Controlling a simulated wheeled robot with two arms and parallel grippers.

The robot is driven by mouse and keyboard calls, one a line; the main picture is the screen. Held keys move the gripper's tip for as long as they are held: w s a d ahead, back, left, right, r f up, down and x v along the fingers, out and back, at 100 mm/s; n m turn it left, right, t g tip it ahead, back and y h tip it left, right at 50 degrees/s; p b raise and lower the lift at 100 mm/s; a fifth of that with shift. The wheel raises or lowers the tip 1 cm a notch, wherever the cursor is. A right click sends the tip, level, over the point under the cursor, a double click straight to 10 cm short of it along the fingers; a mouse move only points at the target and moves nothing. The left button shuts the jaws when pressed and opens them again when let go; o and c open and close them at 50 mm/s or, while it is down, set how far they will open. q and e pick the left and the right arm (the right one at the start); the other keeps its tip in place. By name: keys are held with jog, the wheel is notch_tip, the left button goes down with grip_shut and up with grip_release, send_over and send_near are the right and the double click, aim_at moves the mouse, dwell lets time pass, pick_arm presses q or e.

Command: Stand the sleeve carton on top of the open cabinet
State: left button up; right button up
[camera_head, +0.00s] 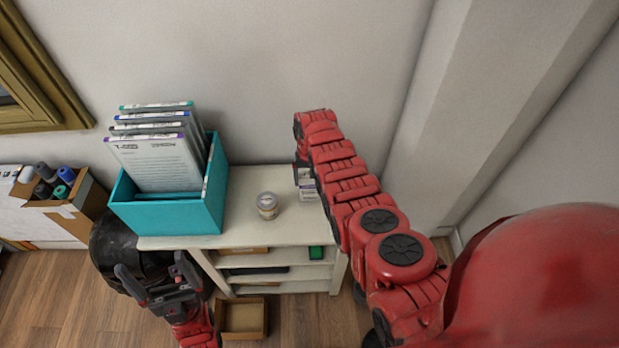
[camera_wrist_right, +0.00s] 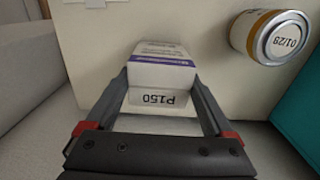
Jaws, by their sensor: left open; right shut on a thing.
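The sleeve carton (camera_head: 308,188) is a small white box, partly hidden behind my right arm in the head view. In the right wrist view the carton (camera_wrist_right: 162,68) shows a purple stripe and a "P150" end. My right gripper (camera_head: 302,165) is shut on it, one finger on each side (camera_wrist_right: 161,82). The carton is over the right back part of the open cabinet's white top (camera_head: 240,236); I cannot tell whether it touches. My left gripper (camera_head: 158,280) is open and empty, low in front of the cabinet's left side.
A teal bin (camera_head: 170,216) of upright folders fills the top's left end. Shelves below hold a green item (camera_head: 316,253). A cardboard tray (camera_head: 242,318) lies below; a carton of rolls (camera_head: 62,210) stands left.

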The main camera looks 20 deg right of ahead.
jog(key=shift+f, duration=0.1)
jog(key=o, duration=1.2)
jog(key=shift+o, duration=0.2)
jog(key=shift+w+r, duration=0.2)
jog(key=shift+r, duration=0.35)
jog(key=shift+s+r, duration=0.1)
jog(key=shift+r, duration=0.6)
notch_tip(320, 180, up, 7)
jog(key=shift+f+b, duration=0.1)
jog(key=shift+b, duration=1.1)
notch_tip(320, 180, up, 3)
jog(key=shift+s+p, duration=0.1)
jog(key=shift+p, duration=0.75)
